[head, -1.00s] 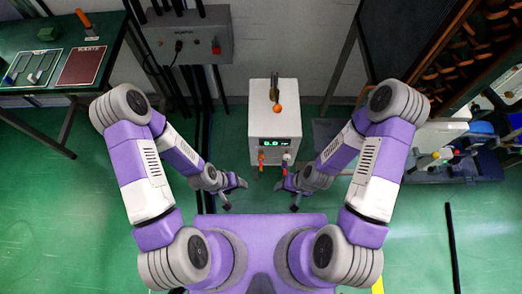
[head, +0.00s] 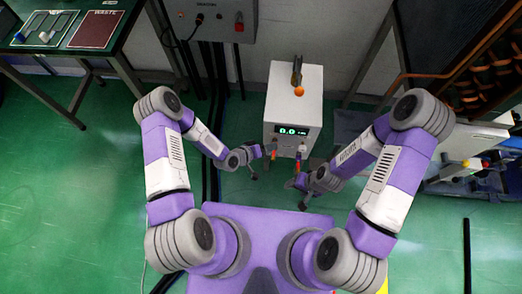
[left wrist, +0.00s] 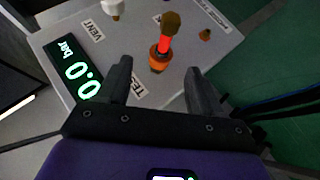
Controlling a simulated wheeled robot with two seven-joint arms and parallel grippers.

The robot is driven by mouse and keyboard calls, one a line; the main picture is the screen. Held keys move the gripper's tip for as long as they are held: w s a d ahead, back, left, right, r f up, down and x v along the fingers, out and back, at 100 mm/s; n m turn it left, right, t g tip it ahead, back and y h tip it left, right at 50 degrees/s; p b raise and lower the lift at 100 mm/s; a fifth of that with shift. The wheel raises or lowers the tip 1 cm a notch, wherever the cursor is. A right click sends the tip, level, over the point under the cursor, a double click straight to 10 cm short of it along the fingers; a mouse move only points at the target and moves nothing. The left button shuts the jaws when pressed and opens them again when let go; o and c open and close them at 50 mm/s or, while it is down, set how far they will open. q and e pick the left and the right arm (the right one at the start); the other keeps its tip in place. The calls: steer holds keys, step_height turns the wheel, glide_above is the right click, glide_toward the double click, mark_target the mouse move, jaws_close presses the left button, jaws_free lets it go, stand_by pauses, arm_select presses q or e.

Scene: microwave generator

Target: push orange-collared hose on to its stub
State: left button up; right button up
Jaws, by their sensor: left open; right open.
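A white box (head: 293,85) with a green 0.0 display stands ahead of me. Its front panel (left wrist: 215,55) fills the upper left wrist view. There, a bright red-orange piece (left wrist: 164,46) with an orange collar and a dark brown end stands at the panel, between and beyond my left fingertips. I cannot tell whether it is the hose or how it is seated. A small orange part (head: 273,155) shows low on the box front. My left gripper (head: 264,163) is open and close to it. My right gripper (head: 296,194) is open, lower and to the right.
A small brown fitting (left wrist: 205,35) and a white knob (left wrist: 113,8) are also on the panel. A green workbench (head: 62,45) stands at left, and a dark rack (head: 455,40) at right.

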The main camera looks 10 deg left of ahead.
mark_target(273, 156)
arm_select(q)
steer(key=shift+x, duration=2.8)
jaws_close()
steer(key=shift+s, duration=0.25)
steer(key=shift+s+p, duration=0.6)
steer(key=shift+s, duration=1.45)
